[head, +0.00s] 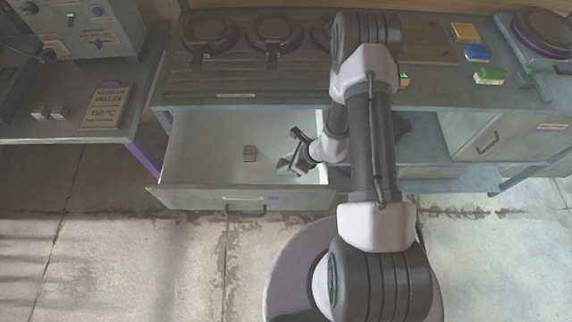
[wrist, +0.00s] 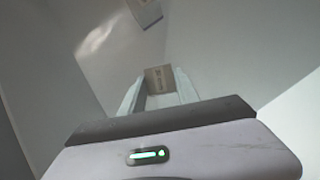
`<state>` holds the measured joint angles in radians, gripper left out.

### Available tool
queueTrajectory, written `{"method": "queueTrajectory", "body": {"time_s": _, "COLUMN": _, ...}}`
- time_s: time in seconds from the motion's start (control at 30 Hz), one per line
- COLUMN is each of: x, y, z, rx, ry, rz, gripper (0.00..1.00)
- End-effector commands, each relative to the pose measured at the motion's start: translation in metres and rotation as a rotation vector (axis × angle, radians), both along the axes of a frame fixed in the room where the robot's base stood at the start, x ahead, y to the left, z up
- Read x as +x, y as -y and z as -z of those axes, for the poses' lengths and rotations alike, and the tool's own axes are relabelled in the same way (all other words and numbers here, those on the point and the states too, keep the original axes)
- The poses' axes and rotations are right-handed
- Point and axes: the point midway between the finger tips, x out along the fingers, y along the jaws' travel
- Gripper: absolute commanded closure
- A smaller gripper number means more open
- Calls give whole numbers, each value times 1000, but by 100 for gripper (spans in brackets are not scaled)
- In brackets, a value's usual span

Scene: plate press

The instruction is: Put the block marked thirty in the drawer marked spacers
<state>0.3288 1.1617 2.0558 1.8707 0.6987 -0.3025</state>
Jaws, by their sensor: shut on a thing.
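My gripper (head: 290,160) is inside the open drawer (head: 190,192), near its right side. In the wrist view its two pale fingers are shut on a small grey-brown block (wrist: 160,76). Faint marks show on that block, too small to read. In the head view I cannot make out the held block. The label on the drawer front is too small to read.
Two small blocks (head: 48,112) sit on the left bench beside a sign (head: 106,106). Round dark presses (head: 208,36) stand on the worktop above the drawer. Yellow (head: 466,32), blue (head: 478,53) and green (head: 489,75) items lie at right. The drawer's left part is clear.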

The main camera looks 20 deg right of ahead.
Motion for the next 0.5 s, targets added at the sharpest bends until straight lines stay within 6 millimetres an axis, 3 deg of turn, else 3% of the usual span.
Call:
{"method": "queueTrajectory", "body": {"time_s": 0.37, "x": 1, "y": 0, "z": 7, "rx": 0, "ry": 2, "rz": 0, "gripper": 100}}
{"method": "queueTrajectory", "body": {"time_s": 0.4, "x": 1, "y": 0, "z": 6, "rx": -1, "ry": 1, "rz": 0, "gripper": 54}}
{"method": "queueTrajectory", "body": {"time_s": 0.5, "x": 1, "y": 0, "z": 5, "rx": -1, "ry": 1, "rz": 0, "gripper": 41}}
